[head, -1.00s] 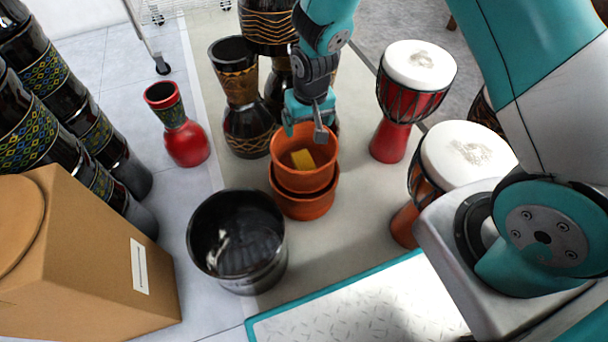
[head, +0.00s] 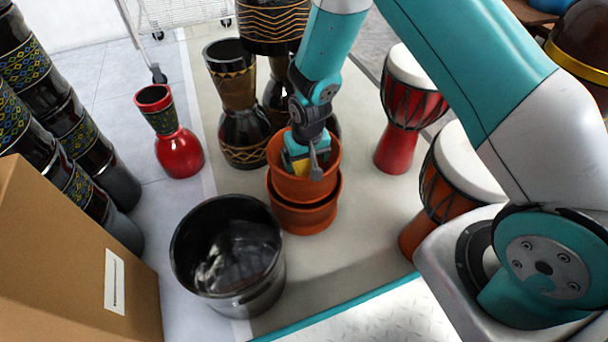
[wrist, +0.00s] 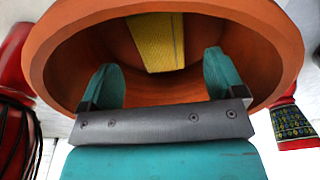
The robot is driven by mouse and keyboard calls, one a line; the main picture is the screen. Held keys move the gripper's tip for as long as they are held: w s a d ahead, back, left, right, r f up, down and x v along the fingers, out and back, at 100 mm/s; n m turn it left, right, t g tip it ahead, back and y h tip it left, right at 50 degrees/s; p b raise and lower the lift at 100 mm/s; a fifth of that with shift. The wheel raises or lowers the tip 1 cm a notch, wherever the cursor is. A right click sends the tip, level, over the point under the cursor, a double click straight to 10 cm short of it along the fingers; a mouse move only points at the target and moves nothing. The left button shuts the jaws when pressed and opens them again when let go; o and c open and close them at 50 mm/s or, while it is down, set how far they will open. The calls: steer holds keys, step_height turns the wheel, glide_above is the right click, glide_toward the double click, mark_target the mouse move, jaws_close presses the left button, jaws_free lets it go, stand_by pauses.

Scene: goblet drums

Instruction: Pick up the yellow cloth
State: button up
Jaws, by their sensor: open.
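The yellow cloth (head: 301,168) lies inside the upper of two stacked terracotta pots (head: 296,187). In the wrist view the cloth (wrist: 158,41) shows as a folded strip against the inside of the pot (wrist: 57,57), ahead of the fingers. My gripper (head: 304,160) reaches down into the pot mouth from above. In the wrist view its two teal fingers (wrist: 165,80) are apart and empty, with the cloth beyond and between them. Part of the cloth is hidden behind the gripper in the head view.
A black pot (head: 230,255) stands in front and left. A red goblet drum (head: 180,150) and dark drums (head: 243,125) stand behind. Drums with white heads (head: 405,110) are on the right. A cardboard box (head: 70,255) is at lower left.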

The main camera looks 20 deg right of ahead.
mark_target(304, 168)
steer(key=f+b, duration=0.2)
steer(key=f, duration=0.1)
steer(key=f+b, duration=0.1)
steer(key=shift+w+f, duration=0.25)
steer(key=shift+w, duration=0.1)
steer(key=shift+r, duration=0.1)
steer(key=c, duration=1.1)
step_height(304, 168, up, 20)
steer(key=p, duration=1.1)
